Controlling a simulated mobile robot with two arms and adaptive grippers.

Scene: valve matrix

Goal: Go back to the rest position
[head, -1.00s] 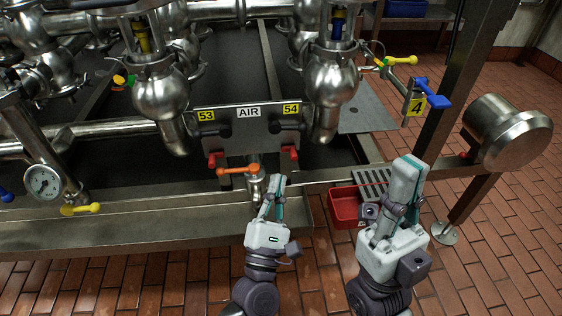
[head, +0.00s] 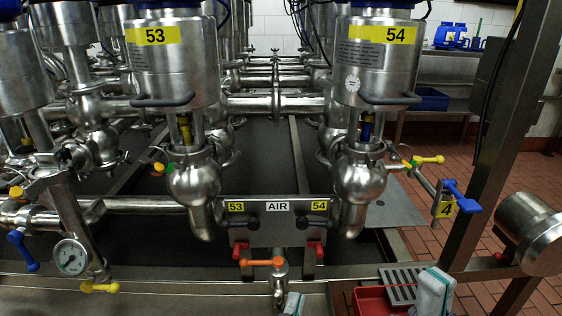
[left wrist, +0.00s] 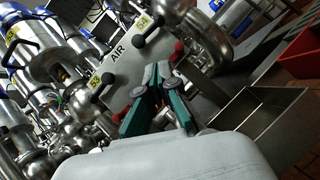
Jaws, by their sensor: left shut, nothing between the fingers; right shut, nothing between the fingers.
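My left gripper (head: 293,302) shows only as its top at the bottom edge of the head view, just below the orange-handled valve (head: 262,262). In the left wrist view its teal fingers (left wrist: 158,78) are together with nothing between them, in front of the AIR panel (left wrist: 115,72). My right gripper (head: 435,290) is at the bottom right of the head view, right of the red bin (head: 371,303). It is shut and holds nothing. The rest of both arms is below the head view.
The AIR panel with labels 53 and 54 (head: 280,232) hangs below two steel valve bodies (head: 162,80) (head: 375,80). A pressure gauge (head: 71,257) is at left. A blue-handled valve (head: 462,196) and a steel cylinder (head: 532,232) are at right. Open tiled floor (head: 475,235) lies at right.

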